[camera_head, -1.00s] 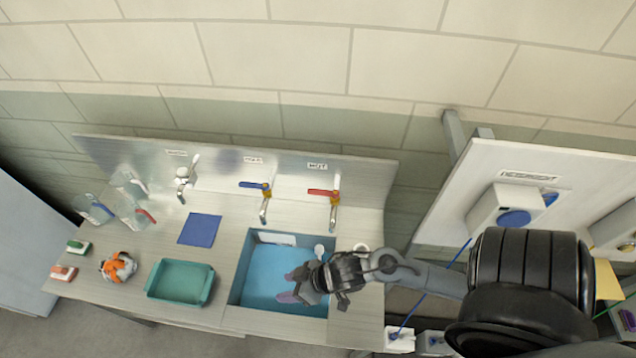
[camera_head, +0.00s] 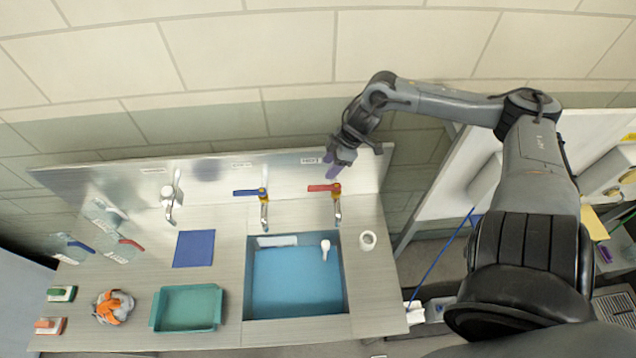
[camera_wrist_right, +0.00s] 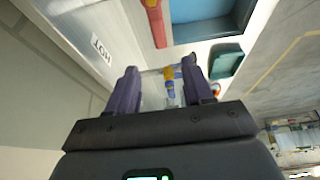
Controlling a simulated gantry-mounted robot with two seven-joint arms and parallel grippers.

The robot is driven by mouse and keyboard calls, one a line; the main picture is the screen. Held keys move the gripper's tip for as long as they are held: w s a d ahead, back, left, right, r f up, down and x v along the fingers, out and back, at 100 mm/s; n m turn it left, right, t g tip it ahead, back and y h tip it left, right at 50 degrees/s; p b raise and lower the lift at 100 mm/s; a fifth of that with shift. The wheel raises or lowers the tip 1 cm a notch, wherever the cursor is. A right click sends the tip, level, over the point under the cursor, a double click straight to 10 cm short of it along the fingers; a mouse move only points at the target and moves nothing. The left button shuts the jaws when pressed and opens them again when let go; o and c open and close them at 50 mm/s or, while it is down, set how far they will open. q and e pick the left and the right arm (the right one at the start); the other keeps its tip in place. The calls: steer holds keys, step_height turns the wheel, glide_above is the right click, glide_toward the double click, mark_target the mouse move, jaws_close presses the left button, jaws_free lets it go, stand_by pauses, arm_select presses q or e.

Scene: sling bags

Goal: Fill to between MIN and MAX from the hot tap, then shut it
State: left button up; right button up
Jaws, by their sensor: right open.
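The hot tap (camera_head: 336,207) has a red lever (camera_head: 322,188) and stands at the right of the sink's back panel, under a label. In the right wrist view the red lever (camera_wrist_right: 157,27) lies just beyond my fingers, beside the HOT label (camera_wrist_right: 101,46). My right gripper (camera_head: 333,170) is open and empty, just above the red lever. Its two purple fingers (camera_wrist_right: 165,85) show apart. The sink (camera_head: 295,285) holds blue, with a small white object (camera_head: 325,249) at its back right. No water stream shows from the tap. My left gripper is not in view.
A blue-lever tap (camera_head: 264,205) and a plain tap (camera_head: 170,200) stand to the left.

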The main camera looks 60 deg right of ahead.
mark_target(315, 187)
steer(key=shift+p+x, duration=0.55)
steer(key=shift+x, duration=0.4)
steer(key=b+x, duration=0.6)
steer(key=b, duration=0.2)
steer(key=shift+f+b, duration=0.3)
steer(key=shift+f, duration=0.15)
steer(key=shift+w+f, duration=0.15)
steer(key=shift+f, duration=0.2)
steer(key=shift+w+a+f+b, duration=0.25)
steer(key=shift+f+b, duration=0.2)
steer(key=shift+b, duration=0.15)
jaws_close()
